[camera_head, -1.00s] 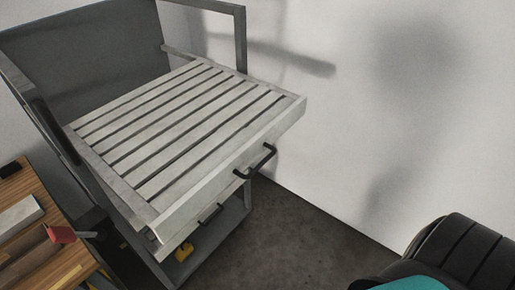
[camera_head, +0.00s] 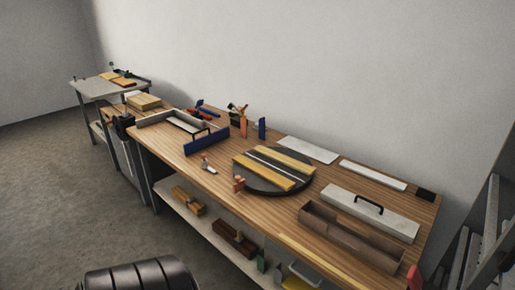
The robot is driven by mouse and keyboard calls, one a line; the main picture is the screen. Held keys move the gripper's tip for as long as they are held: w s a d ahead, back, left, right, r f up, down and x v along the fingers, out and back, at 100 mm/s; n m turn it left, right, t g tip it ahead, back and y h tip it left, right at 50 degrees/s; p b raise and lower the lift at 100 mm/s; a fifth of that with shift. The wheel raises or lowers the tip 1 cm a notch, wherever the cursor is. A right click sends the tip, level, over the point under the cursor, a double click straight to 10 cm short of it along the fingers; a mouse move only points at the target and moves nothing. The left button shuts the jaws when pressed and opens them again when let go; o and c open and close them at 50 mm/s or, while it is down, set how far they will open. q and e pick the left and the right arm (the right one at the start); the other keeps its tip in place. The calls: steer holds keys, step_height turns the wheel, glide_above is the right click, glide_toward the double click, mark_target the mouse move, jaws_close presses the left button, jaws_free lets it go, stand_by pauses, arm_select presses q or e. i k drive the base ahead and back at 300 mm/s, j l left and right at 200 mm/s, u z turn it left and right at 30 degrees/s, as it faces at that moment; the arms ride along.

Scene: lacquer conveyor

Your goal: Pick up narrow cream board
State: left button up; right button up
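Several boards lie on the wooden workbench (camera_head: 225,178). A dark round disc (camera_head: 241,178) on it carries two yellowish cream boards, a farther one (camera_head: 282,157) and a nearer one (camera_head: 262,173), with a pale narrow strip (camera_head: 284,167) between them. A narrow off-white board (camera_head: 373,174) lies at the back right, beside a wider pale board (camera_head: 307,149). A long thin yellowish strip (camera_head: 322,260) runs along the front right edge. I cannot tell for sure which of these is the narrow cream board. Neither of my grippers shows.
A grey lidded box with a black handle (camera_head: 345,203) and a brown open trough (camera_head: 350,237) fill the bench's right end. A blue-fronted tray (camera_head: 206,141) stands left of the disc. A lower shelf (camera_head: 205,222) holds wooden blocks. Floor (camera_head: 50,190) at left is clear.

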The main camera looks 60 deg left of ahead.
mark_target(303, 167)
steer(key=u, duration=1.75)
